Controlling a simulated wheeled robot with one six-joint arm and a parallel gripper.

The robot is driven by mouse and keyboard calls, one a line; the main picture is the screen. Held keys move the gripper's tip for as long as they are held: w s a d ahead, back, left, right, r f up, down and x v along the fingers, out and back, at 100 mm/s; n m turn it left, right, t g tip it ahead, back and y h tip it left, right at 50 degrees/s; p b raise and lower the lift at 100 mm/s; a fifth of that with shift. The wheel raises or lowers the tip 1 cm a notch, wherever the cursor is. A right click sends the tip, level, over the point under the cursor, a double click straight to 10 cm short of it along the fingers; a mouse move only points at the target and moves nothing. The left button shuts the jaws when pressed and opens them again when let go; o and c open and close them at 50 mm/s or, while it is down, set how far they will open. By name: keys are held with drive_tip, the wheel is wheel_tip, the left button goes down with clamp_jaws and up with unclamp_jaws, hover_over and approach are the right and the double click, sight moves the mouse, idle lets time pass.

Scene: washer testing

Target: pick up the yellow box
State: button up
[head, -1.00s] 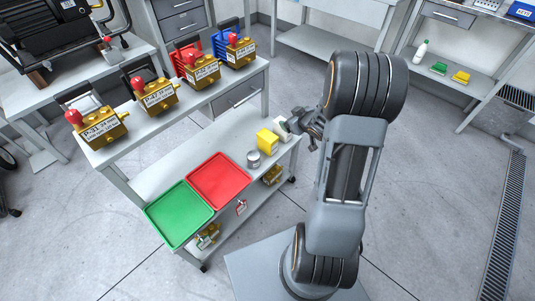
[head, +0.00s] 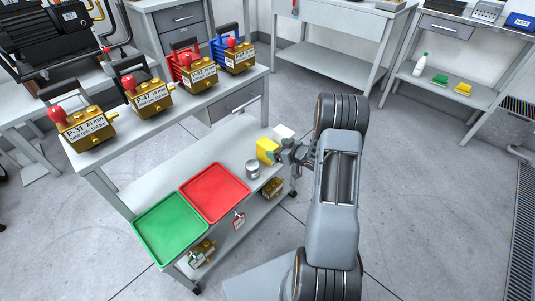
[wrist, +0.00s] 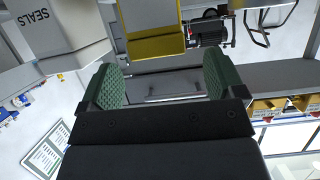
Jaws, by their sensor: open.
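The yellow box (head: 266,151) stands on the cart's upper shelf, between a white box (head: 284,133) and a grey can (head: 252,169). My gripper (head: 289,152) is just right of the yellow box in the head view. In the wrist view, my gripper (wrist: 161,80) has its two green padded fingers wide apart with nothing between them. The yellow box (wrist: 156,32) shows at the top of that view, lined up with the gap and seemingly beyond the fingertips. The white box, marked SEALS (wrist: 60,30), is left of the left finger.
A red tray (head: 214,193) and a green tray (head: 170,228) lie on the same shelf. Several brass valves, one of them marked P-31 (head: 87,130), stand on the raised shelf behind. Open floor (head: 330,80) lies beyond the cart.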

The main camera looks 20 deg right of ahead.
sight(272, 147)
drive_tip(key=b+x, duration=0.2)
drive_tip(key=x, duration=0.2)
drive_tip(key=shift+w+a+f, duration=0.1)
drive_tip(key=shift+w+f, duration=0.15)
drive_tip(key=shift+w+a, duration=0.15)
drive_tip(key=shift+w, duration=0.25)
drive_tip(key=shift+c, duration=0.4)
drive_tip(key=c, duration=1.1)
